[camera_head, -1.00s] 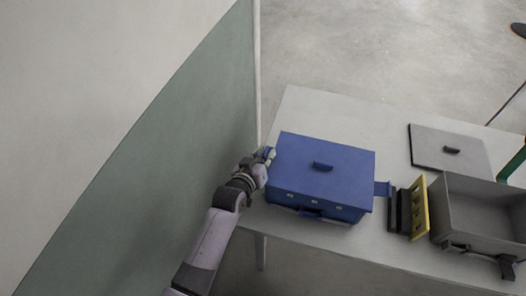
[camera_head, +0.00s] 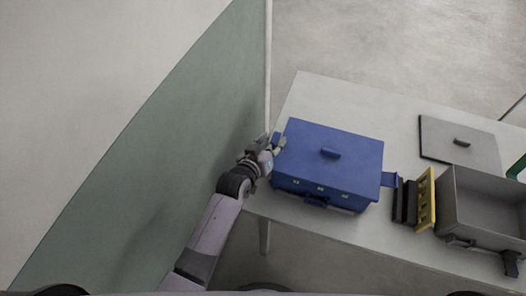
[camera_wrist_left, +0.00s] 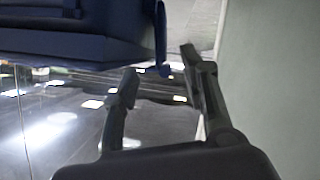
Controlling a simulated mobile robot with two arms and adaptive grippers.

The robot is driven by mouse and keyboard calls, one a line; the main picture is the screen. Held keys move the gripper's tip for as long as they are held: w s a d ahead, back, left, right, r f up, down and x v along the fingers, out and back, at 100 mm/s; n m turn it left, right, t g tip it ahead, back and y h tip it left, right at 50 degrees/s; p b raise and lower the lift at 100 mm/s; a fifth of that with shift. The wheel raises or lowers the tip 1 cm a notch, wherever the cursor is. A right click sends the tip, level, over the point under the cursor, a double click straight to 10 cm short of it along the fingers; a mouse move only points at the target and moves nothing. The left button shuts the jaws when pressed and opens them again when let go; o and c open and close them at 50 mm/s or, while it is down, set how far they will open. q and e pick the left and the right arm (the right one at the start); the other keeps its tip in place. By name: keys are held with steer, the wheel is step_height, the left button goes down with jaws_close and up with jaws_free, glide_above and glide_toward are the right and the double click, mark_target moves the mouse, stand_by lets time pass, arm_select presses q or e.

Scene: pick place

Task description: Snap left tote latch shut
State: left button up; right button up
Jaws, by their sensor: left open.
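The blue tote (camera_head: 345,145) stands on the table with its lid on; a handle (camera_head: 330,153) is on top. Its left latch (camera_wrist_left: 160,38) shows in the left wrist view as a blue flap at the tote's side, hanging down beside the wall. The right latch (camera_head: 389,180) sticks out sideways. My left gripper (camera_head: 276,144) is at the tote's left side, open and empty. In the left wrist view its two fingers (camera_wrist_left: 160,75) are spread just below the latch's lower end. Contact with the latch cannot be told. My right gripper is out of view.
A grey open bin (camera_head: 485,205), a yellow slotted piece (camera_head: 427,195) and black blocks (camera_head: 405,203) sit right of the tote. A grey lid (camera_head: 480,145) lies behind them. A green-grey wall panel (camera_head: 190,150) stands close on the left of my arm.

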arm_select(q)
steer(key=v, duration=1.1)
steer(key=shift+c, duration=0.6)
